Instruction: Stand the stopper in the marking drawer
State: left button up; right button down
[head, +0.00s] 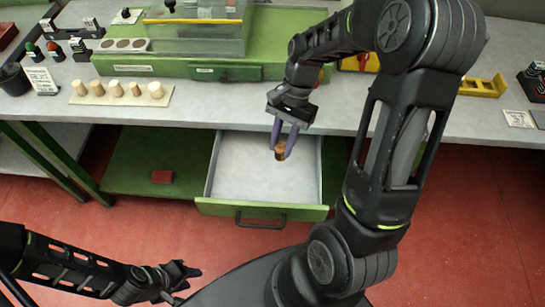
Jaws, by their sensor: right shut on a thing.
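A small brown stopper (280,155) is between the purple fingers of my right gripper (280,146), which is shut on it. The stopper looks upright and is over the open drawer (240,176), towards its right side. I cannot tell whether its base touches the drawer floor. The drawer has a pale floor and a green front with a dark handle; its visible floor is otherwise bare. My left gripper (190,270) is low at the bottom left, away from the drawer, and its finger opening is unclear.
Several pale corks (115,89) stand on a board on the bench (190,105). A green machine base (170,65) with a clear cover stands behind. A yellow holder (482,87) is at the right.

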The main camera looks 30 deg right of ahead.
aim_at(282, 155)
notch_tip(282, 155, down, 6)
jog(key=shift+r, duration=0.25)
jog(key=shift+f, duration=0.1)
notch_tip(282, 155, down, 3)
jog(key=shift+p, duration=0.45)
jog(key=shift+f, duration=0.3)
jog(key=shift+f, duration=0.15)
jog(key=c, duration=1.1)
grip_release()
jog(key=shift+c, duration=0.2)
